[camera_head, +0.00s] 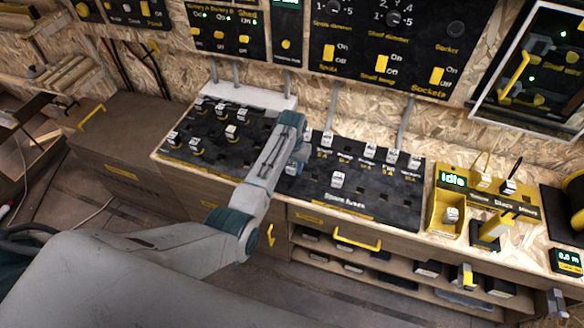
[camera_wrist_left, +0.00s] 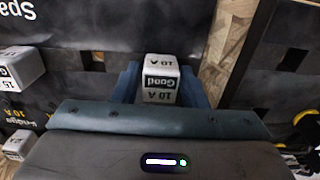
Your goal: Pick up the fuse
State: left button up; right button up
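My left gripper (camera_head: 296,160) reaches over the black fuse panel, between its left and right parts. In the left wrist view, a white fuse (camera_wrist_left: 160,78) marked "Good" and "10 A" sits between the blue fingers, which lie close against both its sides with no gap showing. The left gripper (camera_wrist_left: 160,88) looks shut on it. Its lower end is hidden, so I cannot tell whether it touches the panel. Another white fuse (camera_head: 339,180) stands in the "Spare fuses" area. My right gripper is not in view.
Several fuses stand on the panel's left part (camera_head: 216,150), and a row stands along the right part's back (camera_head: 370,151). A yellow tester (camera_head: 488,185) reading "Idle" is at right, with a white block (camera_head: 451,215) in its yellow tray. Drawers and open shelves lie below.

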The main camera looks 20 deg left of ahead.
pick_arm(q)
jog(key=c, duration=0.6)
jog(key=shift+r, duration=0.1)
